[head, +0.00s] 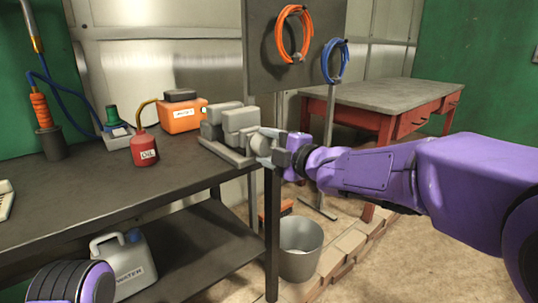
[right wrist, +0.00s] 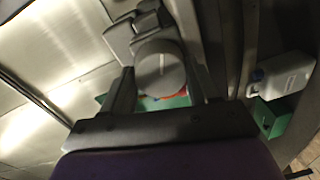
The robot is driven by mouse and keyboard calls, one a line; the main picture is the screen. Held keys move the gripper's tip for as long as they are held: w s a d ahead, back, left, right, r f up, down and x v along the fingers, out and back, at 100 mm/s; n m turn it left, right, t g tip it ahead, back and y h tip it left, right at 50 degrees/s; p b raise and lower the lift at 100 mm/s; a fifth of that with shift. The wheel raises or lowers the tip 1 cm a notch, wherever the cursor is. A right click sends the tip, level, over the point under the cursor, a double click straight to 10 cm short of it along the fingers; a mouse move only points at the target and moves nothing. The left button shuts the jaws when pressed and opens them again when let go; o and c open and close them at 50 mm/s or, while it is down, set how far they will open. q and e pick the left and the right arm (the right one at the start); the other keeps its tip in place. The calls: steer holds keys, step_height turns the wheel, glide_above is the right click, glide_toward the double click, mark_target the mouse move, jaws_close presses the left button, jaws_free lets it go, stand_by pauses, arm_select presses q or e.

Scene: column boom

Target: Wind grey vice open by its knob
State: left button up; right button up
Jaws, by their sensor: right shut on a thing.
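The grey vice (head: 232,130) sits at the right end of the dark workbench, its two jaw blocks side by side on a flat base. Its knob is at its right end, mostly hidden by my gripper in the head view. In the right wrist view the round grey knob (right wrist: 160,70) lies between my fingers, with the vice body (right wrist: 122,36) behind it. My right gripper (head: 274,147) reaches in from the right and is shut on the knob; its fingers also show in the right wrist view (right wrist: 161,88). A purple part of my left arm shows at the lower left; its gripper is out of view.
A red oil can (head: 144,151), an orange container (head: 181,115) and a green-topped item (head: 115,128) stand on the workbench (head: 90,190) left of the vice. A grey bucket (head: 300,250) stands on the floor below. A red table (head: 385,97) is at the back right.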

steer(key=shift+n+b, duration=1.05)
steer(key=shift+n, duration=0.45)
steer(key=shift+r, duration=0.1)
steer(key=o, duration=1.1)
steer(key=shift+c, duration=0.2)
